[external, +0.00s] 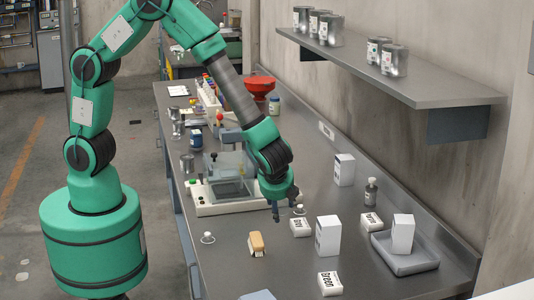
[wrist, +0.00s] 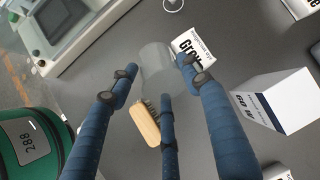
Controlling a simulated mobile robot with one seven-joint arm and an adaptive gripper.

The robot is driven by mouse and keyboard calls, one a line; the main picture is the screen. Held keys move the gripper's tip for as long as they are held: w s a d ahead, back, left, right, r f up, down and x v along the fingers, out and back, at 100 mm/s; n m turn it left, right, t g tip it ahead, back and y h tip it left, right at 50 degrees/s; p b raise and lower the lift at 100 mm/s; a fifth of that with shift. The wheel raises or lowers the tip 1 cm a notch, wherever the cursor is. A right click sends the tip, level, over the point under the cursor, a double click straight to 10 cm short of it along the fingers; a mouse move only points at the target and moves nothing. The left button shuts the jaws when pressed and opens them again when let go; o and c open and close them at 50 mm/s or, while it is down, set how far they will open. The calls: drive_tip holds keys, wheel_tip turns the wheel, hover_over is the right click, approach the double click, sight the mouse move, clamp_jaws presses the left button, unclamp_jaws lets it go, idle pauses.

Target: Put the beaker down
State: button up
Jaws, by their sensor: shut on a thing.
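A clear, see-through beaker (wrist: 156,62) sits between the fingers of my gripper (wrist: 160,80) in the wrist view. The blue fingers close around it from both sides, with another finger below. In the external view my gripper (external: 285,207) hangs low over the bench (external: 290,270), right of the balance. The beaker is hard to make out there. I cannot tell whether its base touches the bench top.
A wooden brush (external: 257,243) lies in front of my gripper, near the balance (external: 236,207). A white labelled box (external: 300,227) lies close by, with a taller white carton (external: 328,236) to its right. A grey tray (external: 408,262) stands farther right. Bare bench lies between the brush and the carton.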

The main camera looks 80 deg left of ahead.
drive_tip(key=w+a+n+g+h+p, duration=0.1)
drive_tip(key=w+a+n+h, duration=0.35)
drive_tip(key=w+a, duration=0.95)
drive_tip(key=w+a+n+g+h+p, duration=0.1)
drive_tip(key=w+a+n, duration=0.8)
drive_tip(key=a, duration=0.9)
drive_tip(key=w+a+r+n+t+p, duration=0.1)
drive_tip(key=w+a+r+n, duration=0.1)
drive_tip(key=a, duration=1)
drive_tip(key=w+a+r+n+t, duration=0.1)
drive_tip(key=w+a+r+n, duration=0.1)
drive_tip(key=a, duration=1.1)
drive_tip(key=s+a+f+n+y, duration=0.1)
drive_tip(key=s+a+n, duration=0.3)
drive_tip(key=a, duration=0.9)
drive_tip(key=s+a+f+n+y, duration=0.1)
drive_tip(key=s+a+n, duration=0.4)
drive_tip(key=s+a, duration=0.6)
drive_tip(key=shift+a+t+b, duration=0.3)
drive_tip(key=shift+a+b, duration=0.1)
drive_tip(key=shift+a, duration=0.8)
drive_tip(key=shift+f, duration=0.15)
drive_tip(key=shift+f+b, duration=1.15)
drive_tip(key=shift+f, duration=2)
